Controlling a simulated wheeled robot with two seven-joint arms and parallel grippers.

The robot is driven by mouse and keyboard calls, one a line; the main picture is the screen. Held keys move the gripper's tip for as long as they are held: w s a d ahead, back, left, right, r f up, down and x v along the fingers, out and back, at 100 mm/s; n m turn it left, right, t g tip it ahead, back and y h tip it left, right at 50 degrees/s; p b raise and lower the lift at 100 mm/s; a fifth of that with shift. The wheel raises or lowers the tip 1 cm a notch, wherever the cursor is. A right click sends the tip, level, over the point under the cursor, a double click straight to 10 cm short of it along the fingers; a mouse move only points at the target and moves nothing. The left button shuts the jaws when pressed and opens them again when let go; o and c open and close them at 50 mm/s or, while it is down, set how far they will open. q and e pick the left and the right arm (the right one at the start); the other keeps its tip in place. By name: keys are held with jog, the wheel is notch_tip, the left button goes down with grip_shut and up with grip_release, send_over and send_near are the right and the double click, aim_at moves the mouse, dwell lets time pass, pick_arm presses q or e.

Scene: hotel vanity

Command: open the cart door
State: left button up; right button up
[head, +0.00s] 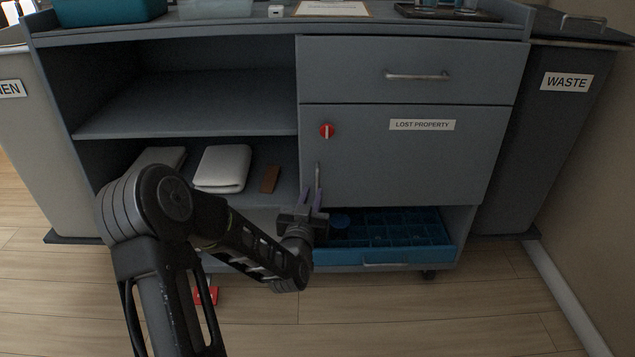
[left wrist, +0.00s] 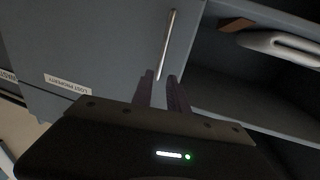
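The cart door (head: 400,155) is a grey panel labelled "LOST PROPERTY" and sits closed, flush with the cart front. Its thin upright metal handle (head: 318,175) is near the door's left edge, below a red knob (head: 326,131). My left gripper (head: 313,193) is just below the handle, with its two purple fingers apart and pointing at the door. In the left wrist view, the handle (left wrist: 167,45) has its lower end in line with the gap between the fingertips (left wrist: 160,76). I cannot tell whether that end is between them in depth. My right gripper is out of view.
A drawer (head: 410,65) is above the door, and a blue divided tray (head: 390,254) is below it. Open shelves at left hold a folded white towel (head: 222,168) and a brown block (head: 270,179). A waste bin (head: 555,120) stands at right. A red object (head: 206,295) is on the floor.

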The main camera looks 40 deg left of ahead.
aim_at(317, 180)
pick_arm(q)
jog(key=b+x, duration=0.2)
jog(key=x, duration=0.5)
jog(key=shift+f, duration=0.15)
jog(key=shift+w+a, duration=0.15)
jog(key=shift+w, duration=0.2)
jog(key=shift+c, duration=0.4)
grip_shut()
dwell(0.6)
